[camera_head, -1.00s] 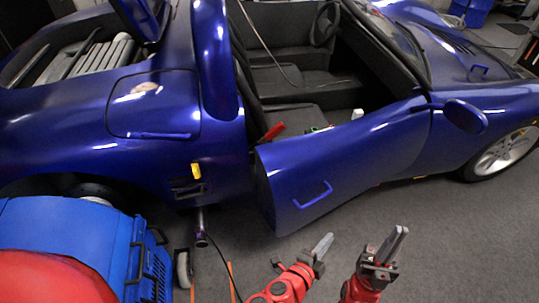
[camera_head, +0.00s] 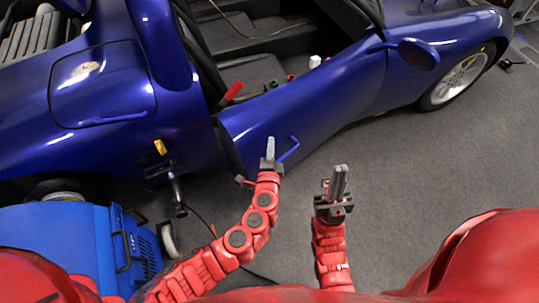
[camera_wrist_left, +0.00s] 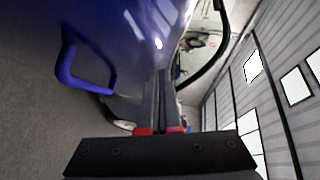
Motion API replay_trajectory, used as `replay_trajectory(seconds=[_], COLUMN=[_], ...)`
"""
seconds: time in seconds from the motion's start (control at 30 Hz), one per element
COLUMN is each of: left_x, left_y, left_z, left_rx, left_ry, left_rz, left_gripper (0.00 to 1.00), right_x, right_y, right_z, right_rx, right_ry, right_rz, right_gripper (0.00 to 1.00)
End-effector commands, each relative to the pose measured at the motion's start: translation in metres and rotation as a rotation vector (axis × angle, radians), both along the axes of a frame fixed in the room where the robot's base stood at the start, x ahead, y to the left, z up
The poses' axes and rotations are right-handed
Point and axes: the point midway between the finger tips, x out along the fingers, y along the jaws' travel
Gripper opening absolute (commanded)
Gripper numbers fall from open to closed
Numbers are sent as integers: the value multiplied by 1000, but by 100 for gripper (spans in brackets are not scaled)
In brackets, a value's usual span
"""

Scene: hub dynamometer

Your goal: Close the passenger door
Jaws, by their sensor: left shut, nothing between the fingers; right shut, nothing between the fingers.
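The blue passenger door (camera_head: 310,108) of the car stands ajar, its rear edge swung out from the body. Its blue handle (camera_head: 289,149) is on the outer panel and also shows at the left of the left wrist view (camera_wrist_left: 84,72). My left gripper (camera_head: 270,150) is shut and empty, in front of the door's outer panel just left of the handle. Whether its fingertips touch the panel I cannot tell. My right gripper (camera_head: 338,180) is shut and empty, over the floor to the right of the handle and apart from the door.
A blue cart or machine (camera_head: 70,240) with a wheel stands at the lower left near the car's rear. A cable lies on the floor beside it. The grey floor (camera_head: 430,160) at the right is clear. A red item (camera_head: 233,92) shows in the door opening.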

Motion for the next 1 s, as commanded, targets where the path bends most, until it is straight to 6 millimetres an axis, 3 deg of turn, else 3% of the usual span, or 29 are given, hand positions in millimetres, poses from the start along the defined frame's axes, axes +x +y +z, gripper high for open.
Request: replay_trajectory(seconds=[0.1, 0.3, 0.77, 0.87, 1.0], left_x=[17, 31, 36, 48, 80], left_y=[10, 21, 24, 29, 47], left_z=[-3, -9, -10, -12, -14], left_rx=[1, 1, 1, 3, 8], left_ry=[0, 2, 0, 0, -1], left_rz=[2, 0, -3, -18, -61], left_gripper=[0, 0, 0, 0, 0], right_x=[0, 0, 0, 0, 0], right_y=[0, 0, 0, 0, 0], right_z=[5, 7, 6, 2, -6], right_rx=[0, 0, 0, 0, 0], right_ry=[0, 0, 0, 0, 0], right_rz=[0, 0, 0, 0, 0], right_gripper=[0, 0, 0, 0, 0])
